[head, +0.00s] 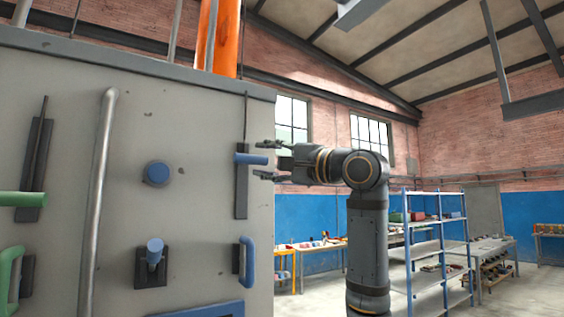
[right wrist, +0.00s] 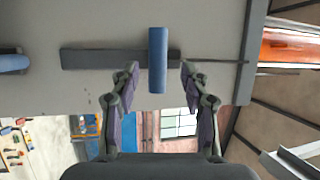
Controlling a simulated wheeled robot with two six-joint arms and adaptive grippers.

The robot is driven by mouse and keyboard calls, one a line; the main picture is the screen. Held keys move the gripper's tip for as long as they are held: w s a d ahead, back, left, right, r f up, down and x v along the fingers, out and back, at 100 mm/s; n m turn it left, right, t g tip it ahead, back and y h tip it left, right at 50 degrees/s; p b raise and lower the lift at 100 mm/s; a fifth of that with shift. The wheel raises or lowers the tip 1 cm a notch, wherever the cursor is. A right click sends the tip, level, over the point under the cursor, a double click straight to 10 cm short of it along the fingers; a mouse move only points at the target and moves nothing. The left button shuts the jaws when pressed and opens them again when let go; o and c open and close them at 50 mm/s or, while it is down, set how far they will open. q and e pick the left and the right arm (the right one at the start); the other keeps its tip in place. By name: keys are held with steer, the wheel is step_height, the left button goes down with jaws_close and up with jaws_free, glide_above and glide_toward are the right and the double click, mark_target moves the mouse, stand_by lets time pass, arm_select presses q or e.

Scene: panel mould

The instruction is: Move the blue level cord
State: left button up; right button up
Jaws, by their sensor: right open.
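The blue level cord shows as a short blue bar handle (head: 250,159) on a dark upright slotted plate (head: 241,190) near the right edge of the grey panel. A thin dark cord runs up from the plate. My right gripper (head: 264,160) is open and faces the panel at the bar's height, one finger above and one below its outer end. In the right wrist view, the blue bar (right wrist: 158,58) lies between the open fingertips (right wrist: 159,74), with a gap on both sides. My left gripper is in neither view.
The grey panel (head: 200,110) also carries a round blue knob (head: 157,173), a blue lever (head: 154,252), a blue D-handle (head: 248,262), a green bar (head: 20,199) and a grey pipe (head: 98,190). Shelves (head: 435,250) and workbenches stand far behind on the right.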

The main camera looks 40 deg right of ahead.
steer(key=v, duration=0.7)
steer(key=shift+s+d, duration=0.15)
